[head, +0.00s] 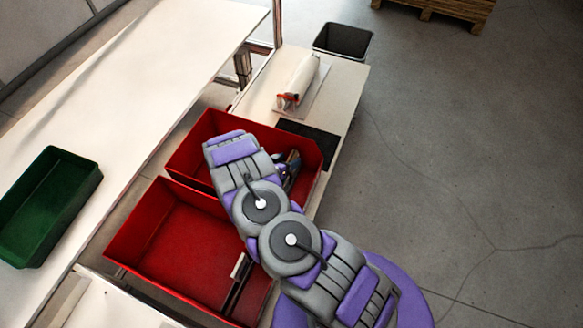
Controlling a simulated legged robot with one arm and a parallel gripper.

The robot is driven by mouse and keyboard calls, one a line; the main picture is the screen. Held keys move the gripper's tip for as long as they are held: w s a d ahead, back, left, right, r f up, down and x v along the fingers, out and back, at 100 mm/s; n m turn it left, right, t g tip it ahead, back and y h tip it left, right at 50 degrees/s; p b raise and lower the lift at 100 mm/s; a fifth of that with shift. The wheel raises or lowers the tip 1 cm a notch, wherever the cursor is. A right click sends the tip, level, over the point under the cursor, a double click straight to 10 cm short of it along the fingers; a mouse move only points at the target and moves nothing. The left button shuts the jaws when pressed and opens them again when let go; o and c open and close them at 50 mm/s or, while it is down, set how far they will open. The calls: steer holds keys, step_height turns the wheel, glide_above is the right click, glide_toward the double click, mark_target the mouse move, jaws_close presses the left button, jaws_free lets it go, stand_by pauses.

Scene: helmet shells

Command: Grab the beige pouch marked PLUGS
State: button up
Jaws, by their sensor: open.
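I cannot make out a beige pouch marked PLUGS in the head view. My own grey and purple arm reaches from the lower right over the two red bins and covers part of both. The far red bin (185,143) holds some small dark items (289,168) at its right side, partly hidden by my arm and too small to name. The near red bin (165,240) shows a bare floor on its left. A dark strip with a pale piece (240,268) lies at its right, and I cannot tell what it is. My gripper does not show.
A green bin (50,205) stands on the long white table (130,100) at left. A dark open bin (343,40) stands behind. The floor at right is clear.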

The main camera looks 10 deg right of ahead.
steer(key=shift+w+a, duration=0.1)
steer(key=shift+d, duration=0.55)
steer(key=c, duration=0.3)
steer(key=shift+c, duration=1)
steer(key=shift+a, duration=0.35)
steer(key=c, duration=0.6)
steer(key=shift+d, duration=0.1)
jaws_close()
